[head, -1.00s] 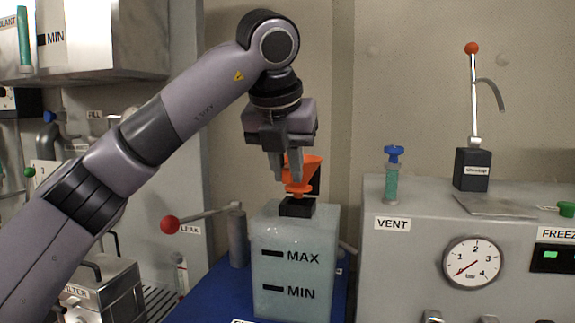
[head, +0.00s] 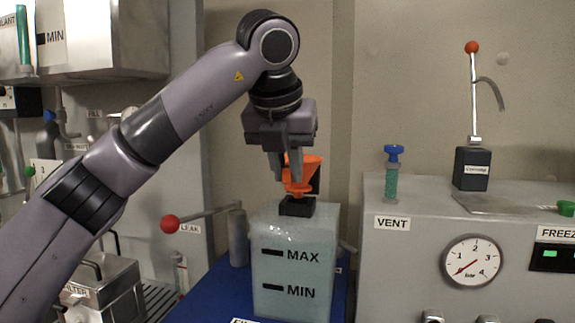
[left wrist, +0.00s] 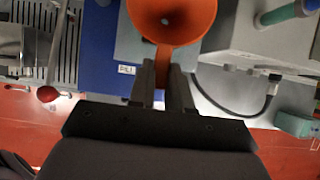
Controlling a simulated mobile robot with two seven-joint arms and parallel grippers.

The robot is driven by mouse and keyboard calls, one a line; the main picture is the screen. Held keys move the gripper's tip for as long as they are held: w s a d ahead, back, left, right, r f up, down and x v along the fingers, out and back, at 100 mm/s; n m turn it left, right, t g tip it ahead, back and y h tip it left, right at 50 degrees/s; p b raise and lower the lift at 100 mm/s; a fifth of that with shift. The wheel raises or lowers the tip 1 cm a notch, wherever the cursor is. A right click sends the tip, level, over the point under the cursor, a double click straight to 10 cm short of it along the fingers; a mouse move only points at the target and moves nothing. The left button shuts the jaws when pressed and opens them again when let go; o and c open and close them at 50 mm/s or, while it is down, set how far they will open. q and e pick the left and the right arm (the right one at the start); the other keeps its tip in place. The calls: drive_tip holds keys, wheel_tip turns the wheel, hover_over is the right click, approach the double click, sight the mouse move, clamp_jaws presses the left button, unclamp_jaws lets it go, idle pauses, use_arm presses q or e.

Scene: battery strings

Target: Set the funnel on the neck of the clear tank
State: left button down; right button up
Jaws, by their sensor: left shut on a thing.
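The orange funnel (head: 306,172) is upright, wide mouth up, directly above the black neck (head: 297,207) of the clear tank (head: 293,250). Its lower end meets the top of the neck in the head view; I cannot tell whether it rests there or is just above it. My left gripper (head: 287,174) points down and is shut on the funnel's side tab. The left wrist view shows the funnel's open mouth (left wrist: 172,18) beyond the fingers (left wrist: 162,82), with the orange tab between them. My right gripper is not in view.
The tank stands on a blue surface (head: 217,295). A red-knobbed leak lever (head: 170,224) is left of it. On the right, a grey cabinet (head: 410,260) carries a blue-topped vent valve (head: 393,172), a gauge (head: 472,262) and a tall red-tipped lever (head: 473,95).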

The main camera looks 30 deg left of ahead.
use_arm(q)
drive_tip(key=shift+f+b, duration=0.8)
drive_tip(key=shift+f, duration=0.25)
drive_tip(key=c, duration=1)
unclamp_jaws()
drive_tip(key=shift+r, duration=0.1)
drive_tip(key=shift+p+v, duration=0.3)
drive_tip(key=shift+v, duration=3.2)
drive_tip(key=shift+s, duration=0.15)
